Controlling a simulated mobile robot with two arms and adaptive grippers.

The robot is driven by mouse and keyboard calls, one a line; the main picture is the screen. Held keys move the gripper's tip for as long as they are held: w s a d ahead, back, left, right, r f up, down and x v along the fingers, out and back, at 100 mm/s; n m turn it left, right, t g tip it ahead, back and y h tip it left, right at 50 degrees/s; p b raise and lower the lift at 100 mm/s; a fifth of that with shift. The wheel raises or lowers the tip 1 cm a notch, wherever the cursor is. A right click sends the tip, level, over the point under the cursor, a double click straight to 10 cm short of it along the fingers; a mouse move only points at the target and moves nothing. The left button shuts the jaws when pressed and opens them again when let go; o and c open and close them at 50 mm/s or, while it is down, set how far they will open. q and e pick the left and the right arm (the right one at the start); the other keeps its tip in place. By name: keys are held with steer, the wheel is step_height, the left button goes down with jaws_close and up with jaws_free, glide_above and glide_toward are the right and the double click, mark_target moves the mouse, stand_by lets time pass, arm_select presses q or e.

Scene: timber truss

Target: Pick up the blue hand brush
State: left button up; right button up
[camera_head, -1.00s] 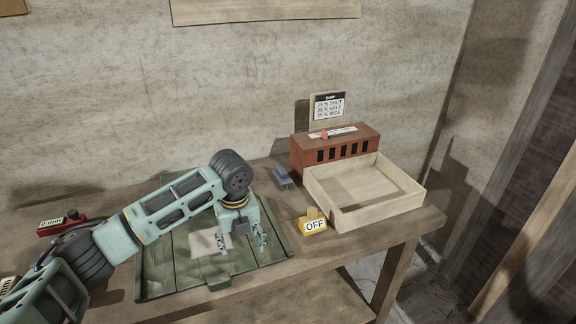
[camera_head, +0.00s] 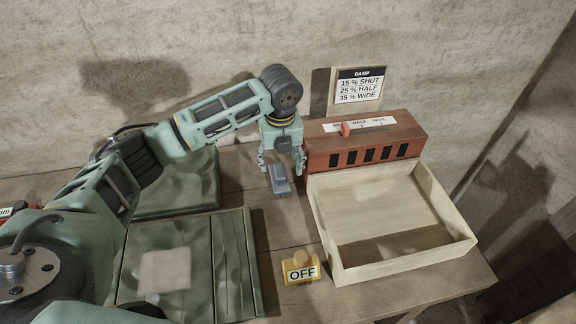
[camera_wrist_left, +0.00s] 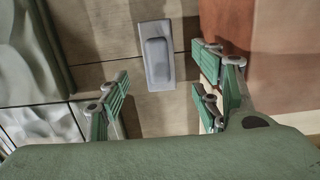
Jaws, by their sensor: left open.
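The blue-grey hand brush (camera_head: 278,179) lies on the wooden table, just left of the red-brown vent box. My left gripper (camera_head: 282,168) is open right by the brush in the head view, partly in front of its far end. In the left wrist view the brush (camera_wrist_left: 155,55) lies lengthwise ahead, between the lines of the two open fingers (camera_wrist_left: 160,100). Nothing is between the fingers, and whether they are level with the brush is hard to tell. My right gripper is not in view.
The vent box (camera_head: 365,146) with a slider stands close to the right of the gripper. A pale open wooden tray (camera_head: 333,240) is in front of it. A yellow block marked OFF (camera_head: 301,267) sits at the front. A damp sign (camera_head: 358,88) hangs behind.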

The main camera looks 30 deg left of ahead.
mark_target(279, 171)
arm_select(q)
steer(key=shift+f, duration=0.35)
steer(key=shift+a+f+p, duration=0.1)
steer(key=shift+f+p, duration=0.2)
steer(key=shift+f, duration=0.5)
steer(key=shift+a+f, duration=0.1)
steer(key=shift+f, duration=0.3)
steer(key=f, duration=0.1)
steer(key=f+p, duration=0.1)
steer(key=f, duration=0.2)
steer(key=shift+w+a+f, duration=0.2)
steer(key=shift+w, duration=0.2)
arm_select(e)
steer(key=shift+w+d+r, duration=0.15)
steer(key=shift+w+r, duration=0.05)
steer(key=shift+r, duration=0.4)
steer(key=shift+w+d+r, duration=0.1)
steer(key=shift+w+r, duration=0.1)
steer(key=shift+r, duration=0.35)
arm_select(q)
steer(key=shift+c, duration=0.3)
steer(key=shift+r, duration=0.1)
steer(key=c, duration=1.3)
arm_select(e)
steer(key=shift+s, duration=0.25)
